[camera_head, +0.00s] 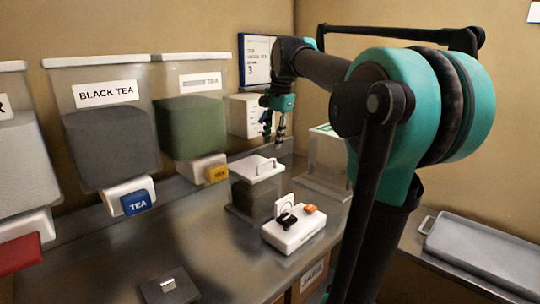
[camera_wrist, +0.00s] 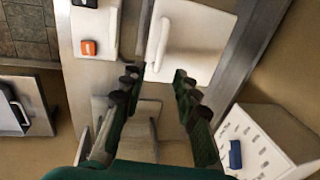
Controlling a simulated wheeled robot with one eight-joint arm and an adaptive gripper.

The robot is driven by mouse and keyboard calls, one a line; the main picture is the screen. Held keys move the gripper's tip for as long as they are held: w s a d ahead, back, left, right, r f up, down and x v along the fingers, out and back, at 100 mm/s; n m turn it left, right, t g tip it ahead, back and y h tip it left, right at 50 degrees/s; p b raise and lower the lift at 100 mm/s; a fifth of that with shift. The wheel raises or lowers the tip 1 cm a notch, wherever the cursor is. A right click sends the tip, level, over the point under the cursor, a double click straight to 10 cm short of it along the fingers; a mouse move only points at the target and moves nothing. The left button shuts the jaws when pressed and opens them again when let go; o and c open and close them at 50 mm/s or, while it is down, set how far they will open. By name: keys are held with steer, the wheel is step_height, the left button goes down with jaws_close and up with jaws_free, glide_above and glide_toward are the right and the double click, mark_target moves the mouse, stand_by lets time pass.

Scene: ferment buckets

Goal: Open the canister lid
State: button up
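The dark canister (camera_head: 252,196) stands upright on the metal counter in the head view. Its white lid (camera_head: 257,168) is on top, with a raised bar handle. In the wrist view the lid (camera_wrist: 197,42) and its handle (camera_wrist: 163,45) show just beyond the fingertips. My gripper (camera_head: 274,134) hangs behind and above the lid in the head view, apart from it. In the wrist view my gripper (camera_wrist: 156,82) has its two fingers spread, with nothing held between them.
A white device (camera_head: 294,234) with an orange button stands in front of the canister. A clear bin (camera_head: 327,160) stands to its right. Tea dispensers (camera_head: 112,140) line the left wall. A white drawer box (camera_head: 244,118) is behind. The front left counter (camera_head: 215,262) is mostly clear.

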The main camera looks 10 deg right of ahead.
mark_target(270, 161)
steer(key=f, duration=0.4)
steer(key=w+f, duration=0.1)
steer(key=f, duration=0.1)
steer(key=shift+a+f, duration=0.1)
steer(key=shift+a, duration=0.25)
jaws_close()
